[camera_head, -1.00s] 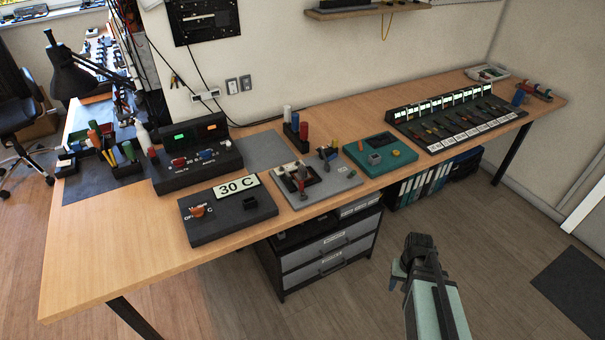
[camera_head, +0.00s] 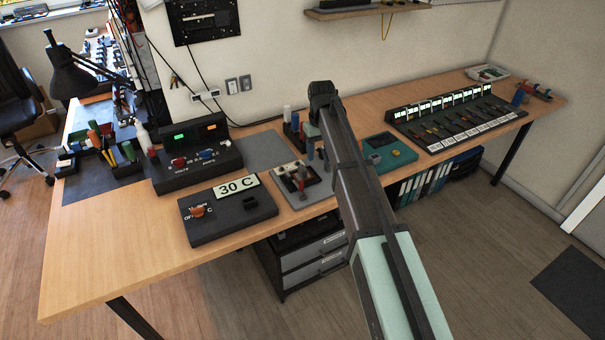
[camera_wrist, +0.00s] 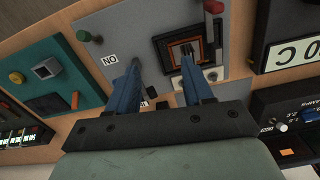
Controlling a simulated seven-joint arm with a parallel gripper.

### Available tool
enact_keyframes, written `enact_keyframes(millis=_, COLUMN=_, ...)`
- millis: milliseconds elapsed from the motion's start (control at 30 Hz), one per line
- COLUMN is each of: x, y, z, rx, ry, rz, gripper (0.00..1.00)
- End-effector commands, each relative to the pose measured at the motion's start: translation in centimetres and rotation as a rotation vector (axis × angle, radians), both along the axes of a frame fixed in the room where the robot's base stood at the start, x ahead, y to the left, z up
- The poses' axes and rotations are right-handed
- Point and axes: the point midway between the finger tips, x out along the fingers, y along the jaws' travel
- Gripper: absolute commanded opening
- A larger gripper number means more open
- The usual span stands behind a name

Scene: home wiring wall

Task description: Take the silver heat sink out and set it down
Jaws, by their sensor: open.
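My gripper (camera_head: 316,152) is open above the right part of the grey fixture board (camera_head: 322,207). In the wrist view its two blue fingers (camera_wrist: 161,62) are apart with nothing between them, over the same board (camera_wrist: 133,30). One fingertip overlaps the dark square frame (camera_wrist: 202,45) with an orange-brown inside, and partly hides what is in it.
The black 30 C box (camera_head: 228,222) stands left of the grey board, with a power supply (camera_head: 195,165) behind it. A black rack with several labelled slots (camera_head: 455,125) stands to the right. Upright coloured cylinders are behind the board. Bare wood lies along the front left edge.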

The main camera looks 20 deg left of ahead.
Motion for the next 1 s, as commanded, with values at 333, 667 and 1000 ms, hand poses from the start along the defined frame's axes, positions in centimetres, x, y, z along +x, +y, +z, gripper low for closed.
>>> enact_keyframes(millis=333, x=0.2, y=5.7, z=4.6, rx=-0.001, ry=0.002, rz=0.088, gripper=0.51)
enact_keyframes(millis=667, x=0.0, y=5.5, z=-0.7, rx=-0.001, ry=0.003, rz=0.087, gripper=0.51)
enact_keyframes(millis=1000, x=0.1, y=5.6, z=-3.5, rx=-0.001, ry=0.001, rz=0.086, gripper=0.51)
